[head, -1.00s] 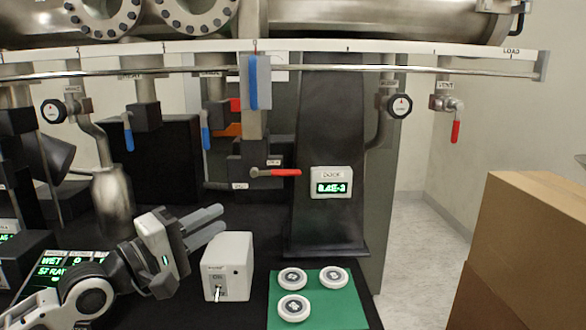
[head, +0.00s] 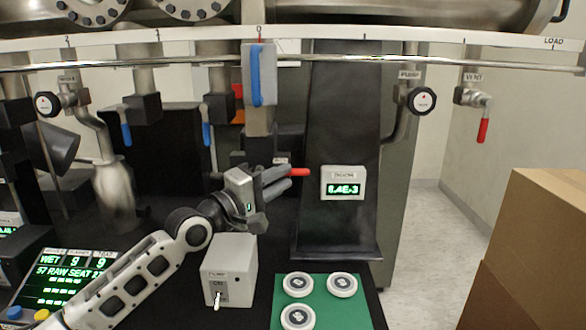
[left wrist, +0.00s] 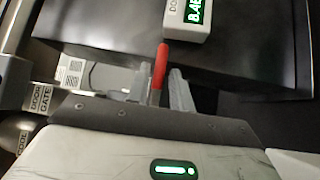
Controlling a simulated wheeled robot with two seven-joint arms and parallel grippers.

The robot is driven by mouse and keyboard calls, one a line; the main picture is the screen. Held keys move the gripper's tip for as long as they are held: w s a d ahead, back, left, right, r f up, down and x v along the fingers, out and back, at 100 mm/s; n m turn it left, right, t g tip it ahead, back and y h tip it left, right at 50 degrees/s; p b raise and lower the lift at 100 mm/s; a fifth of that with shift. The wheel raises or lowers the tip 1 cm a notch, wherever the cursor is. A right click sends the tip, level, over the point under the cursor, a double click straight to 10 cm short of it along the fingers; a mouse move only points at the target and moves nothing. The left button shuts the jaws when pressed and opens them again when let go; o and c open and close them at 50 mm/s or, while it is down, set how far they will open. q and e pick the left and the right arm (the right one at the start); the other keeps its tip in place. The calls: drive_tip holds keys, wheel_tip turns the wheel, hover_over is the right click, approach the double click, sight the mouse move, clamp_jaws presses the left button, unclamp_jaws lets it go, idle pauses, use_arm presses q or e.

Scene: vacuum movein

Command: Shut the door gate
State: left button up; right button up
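The door gate's red lever (head: 298,172) sticks out sideways, roughly level, from the dark valve at the centre of the head view. In the left wrist view the red lever (left wrist: 159,68) lies in line with the gap between my fingers, near a "DOOR GATE" label (left wrist: 41,98). My left gripper (head: 280,181) is at the lever, its fingers parted and hiding most of it in the head view. In the left wrist view the left gripper (left wrist: 161,90) has a finger on each side of the lever; firm contact cannot be told. My right gripper is not in view.
A door readout (head: 343,183) sits on the dark sloping panel just right of the lever. A white switch box (head: 228,268) stands below my left arm. A green mat (head: 335,312) with white discs is lower right. Cardboard boxes (head: 545,225) stand far right.

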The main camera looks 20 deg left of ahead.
sight(290, 174)
use_arm(q)
drive_tip(key=shift+x, duration=1.95)
clamp_jaws()
